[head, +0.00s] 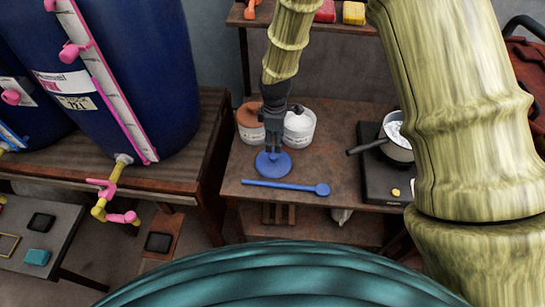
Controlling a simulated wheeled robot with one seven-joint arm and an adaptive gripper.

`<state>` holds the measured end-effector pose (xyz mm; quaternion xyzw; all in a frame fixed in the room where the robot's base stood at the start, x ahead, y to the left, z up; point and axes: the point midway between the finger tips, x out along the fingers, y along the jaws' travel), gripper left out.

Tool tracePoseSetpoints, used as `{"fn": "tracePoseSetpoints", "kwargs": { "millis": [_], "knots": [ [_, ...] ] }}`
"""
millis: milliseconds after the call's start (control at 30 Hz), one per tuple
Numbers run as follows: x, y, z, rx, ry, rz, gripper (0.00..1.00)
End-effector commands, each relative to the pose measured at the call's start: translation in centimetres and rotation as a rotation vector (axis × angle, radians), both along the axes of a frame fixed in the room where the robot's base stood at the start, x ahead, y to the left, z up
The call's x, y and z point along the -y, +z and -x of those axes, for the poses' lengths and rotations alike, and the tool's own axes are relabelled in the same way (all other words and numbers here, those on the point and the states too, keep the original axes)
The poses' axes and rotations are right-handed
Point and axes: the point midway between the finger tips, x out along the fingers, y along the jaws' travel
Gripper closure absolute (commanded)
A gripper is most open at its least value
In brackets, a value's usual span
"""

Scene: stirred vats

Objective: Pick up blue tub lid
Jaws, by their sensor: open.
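The blue tub lid (284,167) is a flat blue disc with a small raised middle. The gripper is open, and the fingers partly hide the lid. I cannot tell whether the fingers touch it.
A white tub (300,127) and a brown-lidded tub (250,122) stand close behind my gripper. A long blue spoon (280,186) lies in front of the lid. A pot (397,148) sits on a black hotplate (378,182) to the right. Blue vats (165,70) stand left.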

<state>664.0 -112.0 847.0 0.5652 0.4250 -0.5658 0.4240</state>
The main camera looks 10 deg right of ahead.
Motion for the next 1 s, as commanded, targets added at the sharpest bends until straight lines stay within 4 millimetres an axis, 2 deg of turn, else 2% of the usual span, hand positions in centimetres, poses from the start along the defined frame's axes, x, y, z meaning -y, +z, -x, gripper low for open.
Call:
{"fn": "tracePoseSetpoints", "kwargs": {
  "millis": [333,733,1000],
  "knots": [
    [0.0,-3.7,0.0,-0.001,0.000,0.001,0.45],
    [-0.1,-5.5,0.0,-0.001,0.000,0.001,0.45],
    [-0.3,-7.9,0.0,-0.001,-0.001,0.001,0.45]
  ]
}}
